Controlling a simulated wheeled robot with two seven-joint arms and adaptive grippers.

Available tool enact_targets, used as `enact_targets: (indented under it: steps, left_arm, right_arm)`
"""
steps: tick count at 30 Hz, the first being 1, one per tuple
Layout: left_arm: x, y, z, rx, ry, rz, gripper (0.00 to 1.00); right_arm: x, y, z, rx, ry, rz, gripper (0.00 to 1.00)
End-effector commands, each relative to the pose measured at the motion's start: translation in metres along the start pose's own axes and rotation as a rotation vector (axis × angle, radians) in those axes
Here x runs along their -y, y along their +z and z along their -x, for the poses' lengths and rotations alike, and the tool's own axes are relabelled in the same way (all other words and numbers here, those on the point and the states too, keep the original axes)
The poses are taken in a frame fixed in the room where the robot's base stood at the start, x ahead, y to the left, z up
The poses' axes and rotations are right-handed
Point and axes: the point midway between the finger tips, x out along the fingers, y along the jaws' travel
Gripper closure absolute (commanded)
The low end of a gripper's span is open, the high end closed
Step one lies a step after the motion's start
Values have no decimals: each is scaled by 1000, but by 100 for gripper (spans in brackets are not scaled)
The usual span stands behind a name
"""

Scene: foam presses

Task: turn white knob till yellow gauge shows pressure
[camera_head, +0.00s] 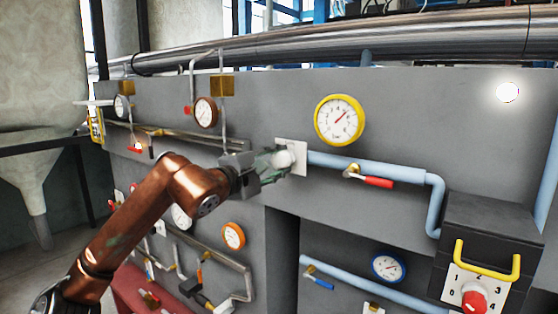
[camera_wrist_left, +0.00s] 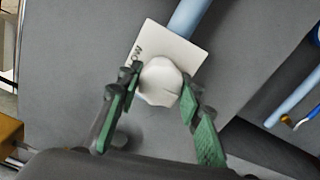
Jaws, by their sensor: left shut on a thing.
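The white knob (camera_head: 284,159) sits on a white square plate (camera_head: 300,147) on the grey panel. In the left wrist view the knob (camera_wrist_left: 161,82) lies between the two green-padded fingertips. My left gripper (camera_head: 277,160) is shut on the knob; it also shows in the left wrist view (camera_wrist_left: 160,88). The yellow gauge (camera_head: 340,120) is a round dial with a yellow rim above and right of the knob. Its red needle points to the upper right. My right gripper is not in view.
A light blue pipe (camera_head: 330,160) runs right from the plate to a red-handled valve (camera_head: 378,182). A black box (camera_head: 492,225) with a yellow handle and red dial juts out at right. Other gauges and pipes line the panel at left.

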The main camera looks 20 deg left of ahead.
Motion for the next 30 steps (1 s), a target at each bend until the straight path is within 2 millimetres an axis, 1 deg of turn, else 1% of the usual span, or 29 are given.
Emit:
enact_targets:
  steps: [6,17,18,25,30]
  left_arm:
    - [1,0,0,0,-2,-30,91]
    - [1,0,0,0,-2,-32,91]
    - [1,0,0,0,-2,-32,65]
    - [1,0,0,0,-2,-31,49]
    - [0,0,0,0,-1,-31,49]
  right_arm:
    - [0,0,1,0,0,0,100]
    - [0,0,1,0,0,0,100]
    - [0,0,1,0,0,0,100]
    - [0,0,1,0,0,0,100]
    - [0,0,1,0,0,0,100]
